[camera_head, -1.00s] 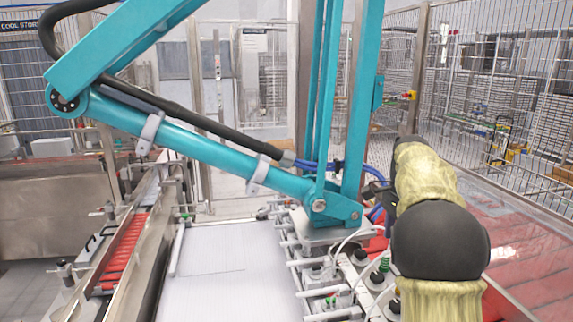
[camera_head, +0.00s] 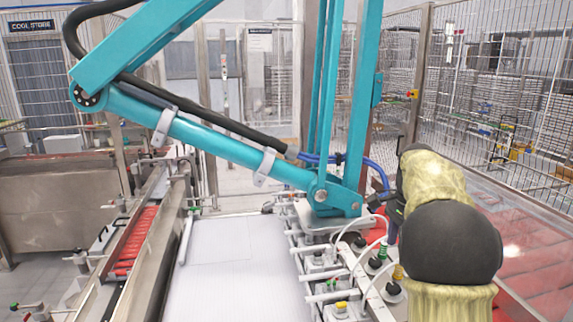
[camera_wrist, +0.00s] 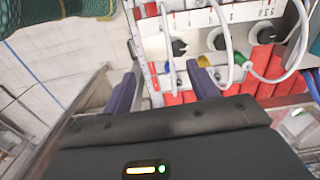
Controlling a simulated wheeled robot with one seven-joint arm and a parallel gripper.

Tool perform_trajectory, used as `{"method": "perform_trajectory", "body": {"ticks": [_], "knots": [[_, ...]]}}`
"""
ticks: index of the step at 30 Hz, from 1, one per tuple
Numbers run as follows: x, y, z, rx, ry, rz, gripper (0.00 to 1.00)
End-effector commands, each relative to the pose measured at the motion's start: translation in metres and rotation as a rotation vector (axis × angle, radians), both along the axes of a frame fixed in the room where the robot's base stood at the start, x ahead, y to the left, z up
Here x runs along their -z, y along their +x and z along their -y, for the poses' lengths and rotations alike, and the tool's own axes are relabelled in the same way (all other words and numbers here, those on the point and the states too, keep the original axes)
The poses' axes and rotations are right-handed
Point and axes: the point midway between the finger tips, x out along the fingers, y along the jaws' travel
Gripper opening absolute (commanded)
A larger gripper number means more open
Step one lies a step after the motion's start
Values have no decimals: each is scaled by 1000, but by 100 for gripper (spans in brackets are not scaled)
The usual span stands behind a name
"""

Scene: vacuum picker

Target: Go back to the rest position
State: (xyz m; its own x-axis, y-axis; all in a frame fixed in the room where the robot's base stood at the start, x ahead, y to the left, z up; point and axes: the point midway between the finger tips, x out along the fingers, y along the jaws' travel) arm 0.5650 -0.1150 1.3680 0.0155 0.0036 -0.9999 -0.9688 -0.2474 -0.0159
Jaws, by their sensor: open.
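My gripper (camera_wrist: 163,78) shows in the wrist view with its two dark fingers apart and nothing between them. Beyond the fingertips is the vacuum picker's head (camera_wrist: 205,42), with black round fittings, white hoses and red packs below. I cannot tell how far the fingers are from it. In the head view the picker's teal arm (camera_head: 215,148) reaches down to the head (camera_head: 335,228) over the line. My own arm, with a pale yellow sleeve and a black joint, stands at the right and mostly hides my gripper in the head view.
A white ribbed conveyor (camera_head: 235,265) lies left of the picker head. Further left is a metal channel with a red row (camera_head: 137,240). A clear guard panel with red packs under it (camera_head: 540,255) lies at the right. Wire fencing (camera_head: 490,80) stands behind.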

Motion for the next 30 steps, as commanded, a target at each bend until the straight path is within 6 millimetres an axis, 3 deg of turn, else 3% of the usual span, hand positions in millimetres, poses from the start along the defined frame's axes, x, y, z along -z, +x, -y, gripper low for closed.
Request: {"method": "perform_trajectory", "body": {"ticks": [8,14,23,30], "knots": [[24,-15,-9,-128,2,22,59],[52,-36,-23,-292,-5,49,59],[113,-96,-65,-694,-48,109,59],[158,-161,-95,-1034,-105,151,59]]}}
